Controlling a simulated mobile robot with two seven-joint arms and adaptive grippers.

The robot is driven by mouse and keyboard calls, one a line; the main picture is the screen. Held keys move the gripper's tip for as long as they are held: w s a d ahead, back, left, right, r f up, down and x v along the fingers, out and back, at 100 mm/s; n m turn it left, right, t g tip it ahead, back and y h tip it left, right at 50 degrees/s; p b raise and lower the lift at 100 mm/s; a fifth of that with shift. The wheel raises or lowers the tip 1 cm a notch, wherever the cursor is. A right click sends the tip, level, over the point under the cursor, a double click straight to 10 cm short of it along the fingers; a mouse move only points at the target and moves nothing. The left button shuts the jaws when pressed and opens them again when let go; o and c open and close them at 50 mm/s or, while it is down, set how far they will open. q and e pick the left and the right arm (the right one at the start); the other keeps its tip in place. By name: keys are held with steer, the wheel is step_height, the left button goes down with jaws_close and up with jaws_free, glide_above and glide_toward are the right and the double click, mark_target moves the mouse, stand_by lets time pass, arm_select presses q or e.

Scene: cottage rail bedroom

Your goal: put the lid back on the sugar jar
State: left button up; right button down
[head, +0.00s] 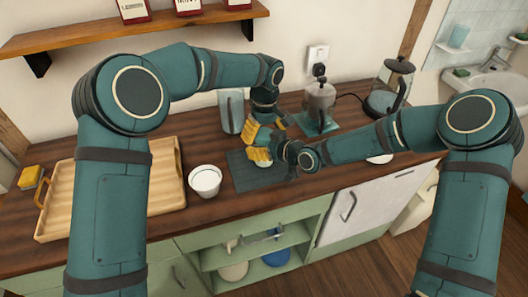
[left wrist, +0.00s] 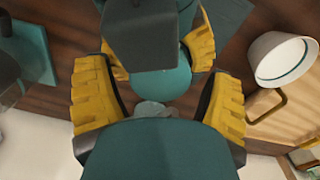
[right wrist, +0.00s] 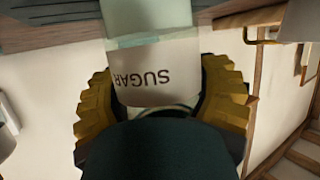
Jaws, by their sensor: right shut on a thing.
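The sugar jar, a pale cylinder with a cream band lettered SUGAR (right wrist: 153,75), is between my right gripper's fingers in the right wrist view. In the head view the grippers mostly hide it above the dark mat (head: 240,178). My right gripper (head: 262,153) is shut on the jar from the side. My left gripper (head: 266,124) is just above and behind it, fingers apart, pointing down. In the left wrist view a round teal shape (left wrist: 160,82) lies between the left fingers, clear of both; I cannot tell whether it is the lid.
A white cup (head: 205,181) stands left of the mat, and a wooden tray (head: 170,165) lies farther left. A white round thing (head: 380,158) is partly hidden beneath my right arm.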

arm_select(q)
steer(key=shift+r, duration=0.1)
steer(key=shift+r, duration=2.2)
steer(key=shift+o, duration=0.3)
steer(key=shift+d+r+n, duration=0.1)
steer(key=shift+r+n, duration=0.45)
steer(key=shift+n, duration=0.65)
step_height(320, 180, up, 2)
steer(key=n, duration=0.4)
steer(key=shift+r, duration=0.15)
steer(key=shift+f, duration=4)
